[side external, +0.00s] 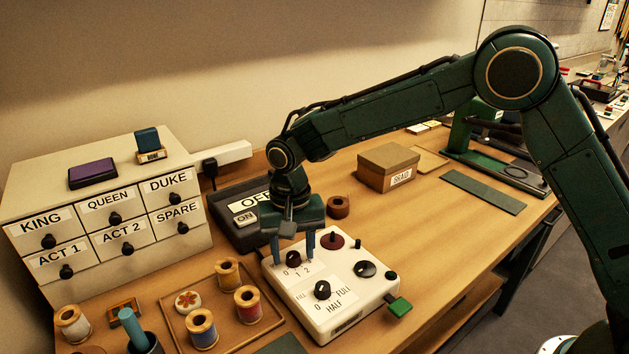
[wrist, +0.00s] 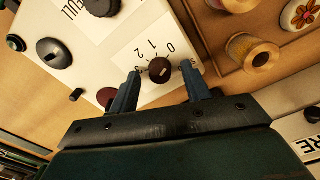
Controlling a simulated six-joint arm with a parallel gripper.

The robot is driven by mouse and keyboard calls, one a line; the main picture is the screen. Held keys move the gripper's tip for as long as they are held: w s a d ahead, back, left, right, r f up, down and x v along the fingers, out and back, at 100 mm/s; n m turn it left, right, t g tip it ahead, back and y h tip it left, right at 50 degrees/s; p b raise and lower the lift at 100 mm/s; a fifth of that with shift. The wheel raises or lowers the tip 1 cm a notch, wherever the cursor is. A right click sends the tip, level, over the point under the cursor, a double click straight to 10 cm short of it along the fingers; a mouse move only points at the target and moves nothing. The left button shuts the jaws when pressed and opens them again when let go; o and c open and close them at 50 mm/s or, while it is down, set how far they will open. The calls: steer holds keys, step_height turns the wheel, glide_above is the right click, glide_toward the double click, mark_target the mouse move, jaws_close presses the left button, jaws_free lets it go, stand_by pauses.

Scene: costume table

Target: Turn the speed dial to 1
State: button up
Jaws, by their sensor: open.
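The speed dial (side external: 293,259) is a small dark round knob on the white control box (side external: 352,312), with 0, 1 and 2 printed around it. It also shows in the wrist view (wrist: 160,70), with a short pale mark on its top; I cannot tell surely which number the mark points to. My gripper (side external: 293,252) is open, pointing down over the box. Its two blue fingers stand either side of the dial, and in the wrist view (wrist: 161,76) the dial lies between the fingertips with gaps on both sides.
A second black knob (side external: 322,290) marked FULL and HALF and another black knob (side external: 365,269) sit close by on the box. A dark red round piece (side external: 332,240) and a green tab (side external: 399,306) are at its edges. A spool tray (side external: 174,311) stands left.

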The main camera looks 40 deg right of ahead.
steer(key=shift+f, duration=0.15)
steer(key=c, duration=1)
steer(key=shift+n, duration=0.6)
steer(key=n, duration=0.3)
steer(key=shift+n, duration=2.4)
